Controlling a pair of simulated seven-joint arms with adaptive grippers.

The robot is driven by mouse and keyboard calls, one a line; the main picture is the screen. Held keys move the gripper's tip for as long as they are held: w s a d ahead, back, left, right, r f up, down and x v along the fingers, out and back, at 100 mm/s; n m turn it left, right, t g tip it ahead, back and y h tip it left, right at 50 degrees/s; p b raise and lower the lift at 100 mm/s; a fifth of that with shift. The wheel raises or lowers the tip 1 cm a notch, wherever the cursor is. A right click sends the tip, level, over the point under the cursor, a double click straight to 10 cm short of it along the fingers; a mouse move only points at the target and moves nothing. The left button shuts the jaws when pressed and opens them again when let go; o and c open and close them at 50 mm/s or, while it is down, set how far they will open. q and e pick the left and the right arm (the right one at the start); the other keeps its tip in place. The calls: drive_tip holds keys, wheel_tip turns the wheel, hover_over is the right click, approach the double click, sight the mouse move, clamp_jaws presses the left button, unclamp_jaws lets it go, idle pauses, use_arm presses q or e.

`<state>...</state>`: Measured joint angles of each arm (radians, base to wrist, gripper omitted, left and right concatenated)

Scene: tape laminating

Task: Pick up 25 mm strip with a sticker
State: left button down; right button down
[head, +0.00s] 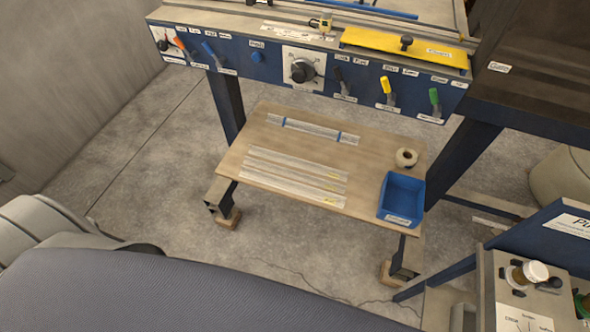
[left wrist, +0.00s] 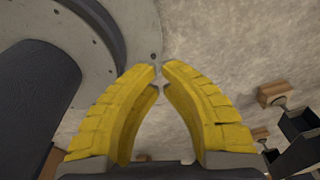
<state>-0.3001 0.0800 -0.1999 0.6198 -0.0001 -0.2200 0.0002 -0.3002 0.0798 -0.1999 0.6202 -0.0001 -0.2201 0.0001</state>
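In the head view several pale strips lie side by side on the low wooden table. The lower group of strips (head: 293,177) has small yellow marks, possibly stickers, near the right ends; their widths and print are too small to read. Another strip group (head: 313,131) with two blue bands lies farther back. In the left wrist view my left gripper (left wrist: 159,74) has yellow fingers with tips almost together and nothing between them. It points at the floor, with no strip in that view. My right gripper is in neither view.
The wooden table (head: 233,168) also holds a blue bin (head: 402,196) and a tape roll (head: 406,158) at its right. A blue machine panel (head: 257,57) with levers overhangs the back. Another control box (head: 520,290) stands at lower right. Concrete floor is open to the left.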

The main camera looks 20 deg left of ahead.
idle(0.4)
use_arm(q)
drive_tip(key=c, duration=1.6)
unclamp_jaws()
